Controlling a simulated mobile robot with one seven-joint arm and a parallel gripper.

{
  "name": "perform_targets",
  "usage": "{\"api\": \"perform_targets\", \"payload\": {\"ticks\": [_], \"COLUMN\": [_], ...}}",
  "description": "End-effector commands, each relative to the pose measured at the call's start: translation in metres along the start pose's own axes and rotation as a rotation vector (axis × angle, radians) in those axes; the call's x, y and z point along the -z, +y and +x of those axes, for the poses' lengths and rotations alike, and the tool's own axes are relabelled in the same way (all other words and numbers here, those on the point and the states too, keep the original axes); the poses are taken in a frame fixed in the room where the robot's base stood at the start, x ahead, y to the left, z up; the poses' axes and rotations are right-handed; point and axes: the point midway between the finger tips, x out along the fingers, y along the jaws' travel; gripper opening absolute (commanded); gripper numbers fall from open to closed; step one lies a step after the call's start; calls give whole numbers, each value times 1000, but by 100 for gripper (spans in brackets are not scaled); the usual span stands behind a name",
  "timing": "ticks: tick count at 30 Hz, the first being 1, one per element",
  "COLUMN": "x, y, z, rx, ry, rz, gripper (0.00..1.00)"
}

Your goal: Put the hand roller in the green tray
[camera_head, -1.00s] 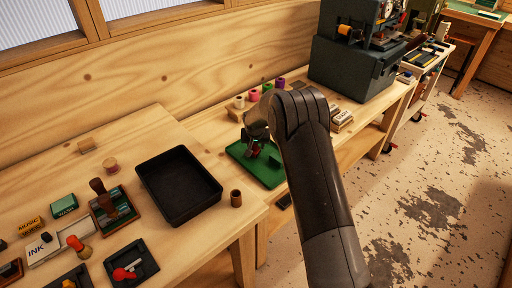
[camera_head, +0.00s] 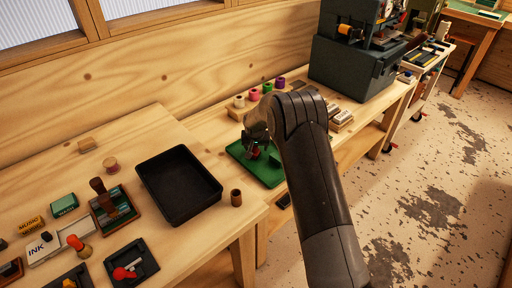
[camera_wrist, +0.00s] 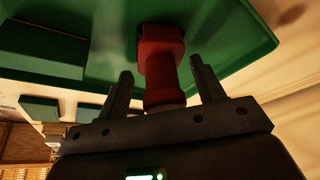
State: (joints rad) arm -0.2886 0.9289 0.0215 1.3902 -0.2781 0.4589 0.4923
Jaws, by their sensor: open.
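The green tray (camera_head: 268,178) lies on the bench right of the black tray, and its green surface fills the top of the wrist view (camera_wrist: 222,35). A red piece, apparently the hand roller (camera_wrist: 161,52), stands out against the green in the wrist view. It shows as a small red patch over the green tray in the head view (camera_head: 254,154). My gripper (camera_wrist: 163,73) is open, with one finger on each side of the red piece and gaps visible beside it. Whether the red piece rests fully on the tray is unclear. My arm hides part of the tray.
A black tray (camera_head: 178,190) and a small brown cup (camera_head: 236,198) stand left of the green tray. Coloured spools (camera_head: 267,89) line the back. A dark machine (camera_head: 352,68) stands at the right. Stamps and ink items crowd the left bench.

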Motion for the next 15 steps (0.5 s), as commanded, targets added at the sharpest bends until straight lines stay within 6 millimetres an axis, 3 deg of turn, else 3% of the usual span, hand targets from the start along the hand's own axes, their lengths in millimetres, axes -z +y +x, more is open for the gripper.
{"api": "perform_targets", "payload": {"ticks": [5, 15], "x": [2, 2], "y": [0, 0], "z": [-17, -82], "rx": [1, 0], "ry": [2, 3], "rz": [0, 1], "gripper": [62, 62]}}
